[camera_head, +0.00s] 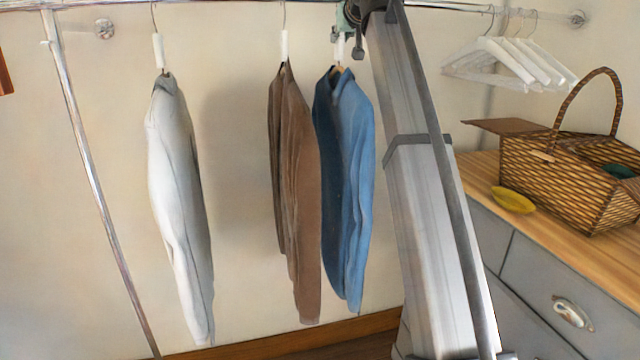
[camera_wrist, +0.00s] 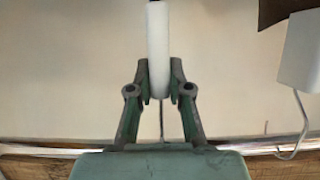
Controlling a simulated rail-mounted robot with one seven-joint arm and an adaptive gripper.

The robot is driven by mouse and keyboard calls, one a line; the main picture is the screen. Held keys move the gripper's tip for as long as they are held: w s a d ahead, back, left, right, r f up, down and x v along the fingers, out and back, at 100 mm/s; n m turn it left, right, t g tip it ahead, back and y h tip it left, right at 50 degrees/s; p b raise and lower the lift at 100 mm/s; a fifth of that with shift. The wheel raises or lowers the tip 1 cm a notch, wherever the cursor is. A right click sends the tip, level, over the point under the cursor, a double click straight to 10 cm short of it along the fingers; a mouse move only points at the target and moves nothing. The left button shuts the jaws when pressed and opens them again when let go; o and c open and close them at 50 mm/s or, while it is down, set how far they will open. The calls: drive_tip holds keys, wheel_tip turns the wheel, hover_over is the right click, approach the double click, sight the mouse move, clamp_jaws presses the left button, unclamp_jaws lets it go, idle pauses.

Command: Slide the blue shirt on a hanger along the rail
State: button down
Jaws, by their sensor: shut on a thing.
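The blue shirt (camera_head: 350,190) hangs on its hanger from the rail (camera_head: 220,4), right beside the brown garment. My gripper (camera_head: 347,22) is at the top of that hanger, just under the rail. In the wrist view my gripper (camera_wrist: 160,82) has its two fingers shut on the hanger's white neck (camera_wrist: 158,38), one on each side. The hanger's hook is partly hidden by my gripper in the head view. The shirt itself does not clearly show in the wrist view.
A brown garment (camera_head: 295,190) hangs close left of the shirt, and a white garment (camera_head: 178,200) farther left. Several empty white hangers (camera_head: 515,58) hang at the right end. A wicker basket (camera_head: 560,170) and yellow dish (camera_head: 513,200) stand on the wooden-topped dresser (camera_head: 480,180).

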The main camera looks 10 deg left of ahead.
drive_tip(key=w+d, duration=0.3)
drive_tip(key=d, duration=0.5)
idle(0.9)
drive_tip(key=w+d+b, duration=0.1)
drive_tip(key=w+d, duration=0.1)
drive_tip(key=d, duration=0.4)
drive_tip(key=shift+w, duration=0.25)
idle(0.4)
drive_tip(key=shift+d, duration=0.1)
idle(0.4)
